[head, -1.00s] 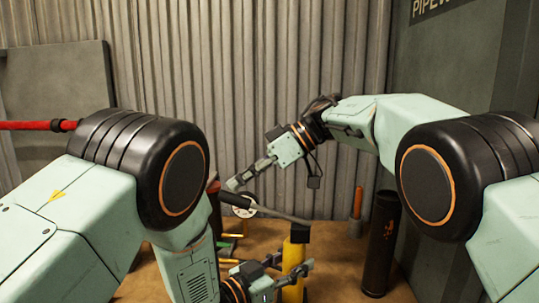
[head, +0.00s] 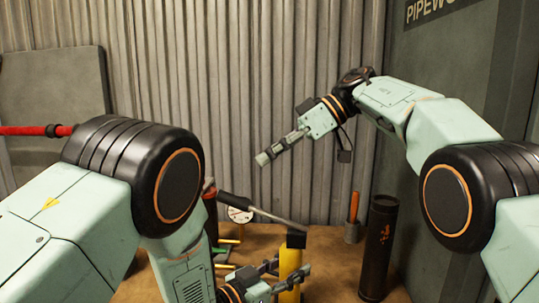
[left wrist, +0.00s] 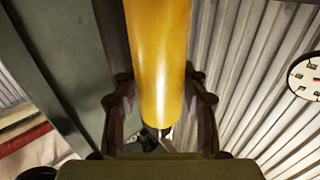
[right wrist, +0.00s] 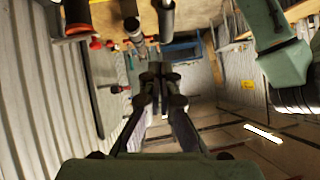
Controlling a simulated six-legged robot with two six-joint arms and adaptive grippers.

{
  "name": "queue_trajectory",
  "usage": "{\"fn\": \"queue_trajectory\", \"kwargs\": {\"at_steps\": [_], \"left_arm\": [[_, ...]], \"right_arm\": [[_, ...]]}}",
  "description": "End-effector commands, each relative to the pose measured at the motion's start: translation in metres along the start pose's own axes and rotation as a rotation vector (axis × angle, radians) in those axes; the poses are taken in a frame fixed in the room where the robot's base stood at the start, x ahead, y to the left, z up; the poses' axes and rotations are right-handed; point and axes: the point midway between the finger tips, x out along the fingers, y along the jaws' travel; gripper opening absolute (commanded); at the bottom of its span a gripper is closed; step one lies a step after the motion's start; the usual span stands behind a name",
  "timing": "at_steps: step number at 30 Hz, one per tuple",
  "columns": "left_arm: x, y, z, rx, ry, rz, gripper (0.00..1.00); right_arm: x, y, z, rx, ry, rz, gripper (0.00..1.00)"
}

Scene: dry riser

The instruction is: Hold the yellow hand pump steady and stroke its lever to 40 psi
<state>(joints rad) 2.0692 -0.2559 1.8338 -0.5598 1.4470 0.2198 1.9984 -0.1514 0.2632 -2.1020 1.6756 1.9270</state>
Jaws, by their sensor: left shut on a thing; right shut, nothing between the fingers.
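A black cylinder (head: 379,245) and a small pot with an orange handle (head: 353,210) stand right of the pump. A corrugated wall (head: 250,90) closes the back. A red pipe (head: 30,130) runs at far left. Several small tools lie left of the pump.

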Motion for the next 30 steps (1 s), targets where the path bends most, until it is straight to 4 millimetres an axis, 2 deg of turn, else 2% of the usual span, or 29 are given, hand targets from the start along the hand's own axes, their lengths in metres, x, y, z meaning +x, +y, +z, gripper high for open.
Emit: {"fn": "queue_trajectory", "kwargs": {"at_steps": [14, 17, 18, 24, 27, 30], "left_arm": [[0.000, -0.001, -0.001, 0.001, 0.003, -0.001, 0.00], [0.000, -0.001, -0.001, 0.000, 0.003, -0.001, 0.00], [0.000, -0.001, -0.001, 0.000, 0.003, -0.001, 0.00], [0.000, 0.000, -0.001, 0.000, 0.003, -0.001, 0.00], [0.000, 0.000, -0.001, 0.000, 0.003, 0.000, 0.00], [0.000, 0.000, -0.001, 0.000, 0.003, 0.000, 0.00]], "right_arm": [[-0.001, 0.000, -0.001, -0.002, 0.001, 0.002, 0.00], [-0.018, -0.001, -0.007, -0.007, 0.011, 0.025, 0.00], [-0.030, 0.000, -0.005, 0.009, 0.026, 0.033, 0.00], [-0.064, -0.002, 0.011, 0.043, 0.124, 0.008, 0.00], [-0.071, -0.004, 0.020, 0.035, 0.171, -0.010, 0.00], [-0.069, -0.004, 0.028, 0.017, 0.203, -0.029, 0.00]]}}
